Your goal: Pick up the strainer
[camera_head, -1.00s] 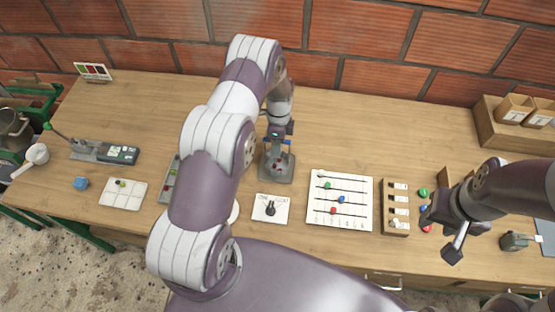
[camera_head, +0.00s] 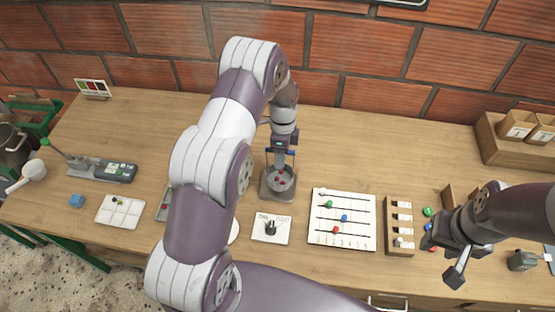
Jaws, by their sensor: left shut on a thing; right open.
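The strainer (camera_head: 277,184) looks like a small round grey bowl with a few red bits in it. It is at a square grey base (camera_head: 272,195) near the middle of the table. My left gripper (camera_head: 281,160) points down and is shut on the strainer at its far rim. The fingertips are small, and whether the bowl touches the base I cannot tell. My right gripper (camera_head: 447,262) is open and empty over the right front of the table, apart from the strainer.
A white card with a black knob (camera_head: 271,228) lies in front of the base. A white board with coloured sliders (camera_head: 343,218) and a wooden slotted block (camera_head: 399,226) are to the right. My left arm hides part of a tray (camera_head: 164,204).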

